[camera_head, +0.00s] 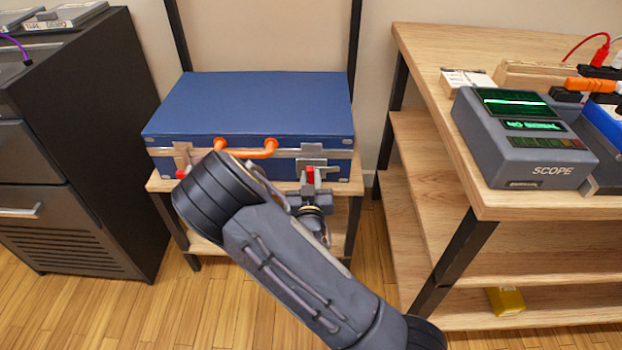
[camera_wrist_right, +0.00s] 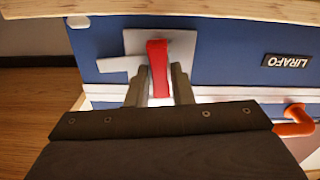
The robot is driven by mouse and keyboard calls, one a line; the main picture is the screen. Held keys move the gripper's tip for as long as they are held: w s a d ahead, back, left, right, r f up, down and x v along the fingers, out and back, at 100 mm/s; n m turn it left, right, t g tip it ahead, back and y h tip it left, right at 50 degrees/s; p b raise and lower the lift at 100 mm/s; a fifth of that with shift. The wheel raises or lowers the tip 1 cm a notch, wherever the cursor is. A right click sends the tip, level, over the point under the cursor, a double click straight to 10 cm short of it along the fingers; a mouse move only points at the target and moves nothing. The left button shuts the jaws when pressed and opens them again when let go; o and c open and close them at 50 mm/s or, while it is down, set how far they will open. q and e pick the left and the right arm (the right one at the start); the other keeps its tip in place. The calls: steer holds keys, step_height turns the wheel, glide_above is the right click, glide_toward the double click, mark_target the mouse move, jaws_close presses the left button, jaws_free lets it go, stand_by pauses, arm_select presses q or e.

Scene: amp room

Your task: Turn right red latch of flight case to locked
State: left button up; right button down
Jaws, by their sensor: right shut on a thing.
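The blue flight case (camera_head: 250,105) lies closed on a small wooden stand, with an orange handle (camera_head: 262,150) on its front. My right gripper (camera_head: 308,186) is at this latch. The wrist view shows its fingers (camera_wrist_right: 159,88) on both sides of the red lever, shut on it. My left gripper is not in view.
A wooden bench (camera_head: 425,50) with a grey scope (camera_head: 525,150) stands to the right. A dark cabinet (camera_head: 75,140) stands close on the left. The stand's wooden top (camera_wrist_right: 245,10) borders the case in the wrist view. Floor is clear in front.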

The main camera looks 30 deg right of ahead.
steer(key=n, duration=0.4)
steer(key=shift+a, duration=0.15)
steer(key=n, duration=0.2)
steer(key=n+p, duration=0.1)
steer(key=n, duration=0.1)
steer(key=shift+w+a+f+n, duration=0.1)
steer(key=shift+f+n, duration=0.05)
steer(key=shift+n, duration=0.25)
steer(key=n, duration=0.3)
steer(key=shift+f+n, duration=0.1)
steer(key=shift+n, duration=0.2)
steer(key=n, duration=0.4)
steer(key=shift+f+p, duration=0.1)
steer(key=shift+p, duration=0.2)
steer(key=shift+n, duration=0.3)
steer(key=c, duration=1.3)
jaws_free()
